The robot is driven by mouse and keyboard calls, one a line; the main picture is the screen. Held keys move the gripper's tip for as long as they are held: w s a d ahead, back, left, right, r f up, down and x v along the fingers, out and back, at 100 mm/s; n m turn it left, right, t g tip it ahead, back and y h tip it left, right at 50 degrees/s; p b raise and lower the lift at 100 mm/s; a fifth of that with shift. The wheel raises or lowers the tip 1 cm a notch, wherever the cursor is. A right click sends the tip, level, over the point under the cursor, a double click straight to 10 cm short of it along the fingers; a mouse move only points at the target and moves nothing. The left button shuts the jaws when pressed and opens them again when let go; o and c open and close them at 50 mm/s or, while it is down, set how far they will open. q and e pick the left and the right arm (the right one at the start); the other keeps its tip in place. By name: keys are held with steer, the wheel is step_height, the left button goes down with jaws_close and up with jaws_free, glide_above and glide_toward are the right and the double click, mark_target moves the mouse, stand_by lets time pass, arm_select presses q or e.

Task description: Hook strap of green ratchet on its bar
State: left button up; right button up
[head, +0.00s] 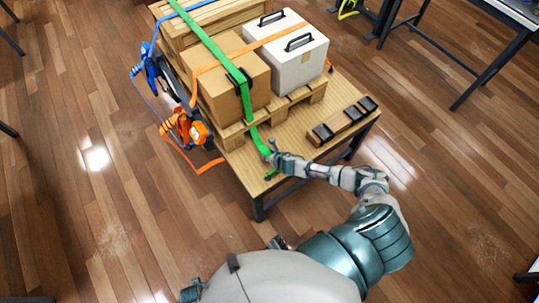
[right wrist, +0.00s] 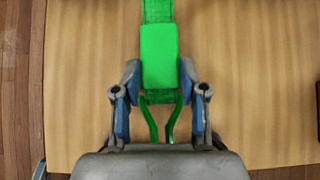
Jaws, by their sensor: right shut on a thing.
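The green strap (head: 213,47) runs over the cardboard box and down its front to the table edge. Its end reaches my right gripper (head: 269,153). In the right wrist view, my right gripper (right wrist: 160,82) is shut on the strap's green end fitting (right wrist: 159,56), with a finger on each side. Two green hook prongs (right wrist: 168,121) point back toward the palm, above the wooden top. My left gripper is not in view.
The wooden table (head: 318,116) carries the cardboard box (head: 228,83), a white case (head: 298,62) and a block with dark pieces (head: 343,120). An orange ratchet (head: 185,128) and a blue ratchet (head: 150,70) hang at the left side. Floor in front is clear.

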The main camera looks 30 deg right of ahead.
steer(key=o, duration=1.3)
steer(key=shift+s+r, duration=0.1)
steer(key=v, duration=1.1)
steer(key=shift+s+d+r, duration=0.1)
steer(key=shift+s+r, duration=0.1)
